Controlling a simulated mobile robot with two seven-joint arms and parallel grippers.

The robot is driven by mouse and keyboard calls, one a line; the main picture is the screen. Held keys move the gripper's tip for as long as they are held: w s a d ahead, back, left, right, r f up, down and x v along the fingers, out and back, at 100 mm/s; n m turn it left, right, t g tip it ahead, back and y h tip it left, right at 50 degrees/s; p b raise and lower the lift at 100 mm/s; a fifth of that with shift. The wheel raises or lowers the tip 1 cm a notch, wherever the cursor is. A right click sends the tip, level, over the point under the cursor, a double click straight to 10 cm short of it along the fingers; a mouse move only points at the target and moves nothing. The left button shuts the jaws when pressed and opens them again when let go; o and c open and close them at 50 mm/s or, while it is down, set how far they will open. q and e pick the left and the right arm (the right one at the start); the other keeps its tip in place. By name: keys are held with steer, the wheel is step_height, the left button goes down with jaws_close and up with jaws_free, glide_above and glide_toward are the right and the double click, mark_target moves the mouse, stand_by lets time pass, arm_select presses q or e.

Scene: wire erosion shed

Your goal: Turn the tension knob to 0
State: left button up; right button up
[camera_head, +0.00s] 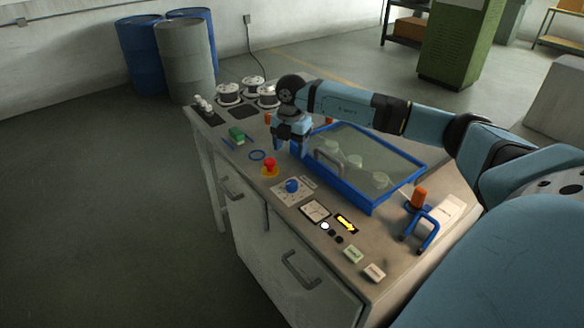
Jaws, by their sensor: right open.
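A blue knob (292,185) sits on a white dial plate (283,196) on the bench's front control strip. I take it as the tension knob; its markings are too small to read. My right gripper (291,147) points down over the bench, behind the knob and a red mushroom button, apart from the knob. It is open and nothing shows between its fingers. My left gripper is not in view.
The red mushroom button (269,165) stands left of the knob. A blue-framed clear lid (372,207) with a handle lies right of my gripper. A gauge (315,210), a yellow-marked label (346,224) and an orange-topped blue fixture (419,199) are nearer. Spools (229,94) stand behind.

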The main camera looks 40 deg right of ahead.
mark_target(292, 183)
steer(key=f, duration=0.4)
steer(key=f+p, duration=0.1)
steer(key=f, duration=0.4)
steer(key=f+p, duration=0.1)
steer(key=f, duration=0.3)
steer(key=shift+d+f, duration=0.25)
steer(key=shift+d, duration=0.1)
steer(key=c, duration=0.9)
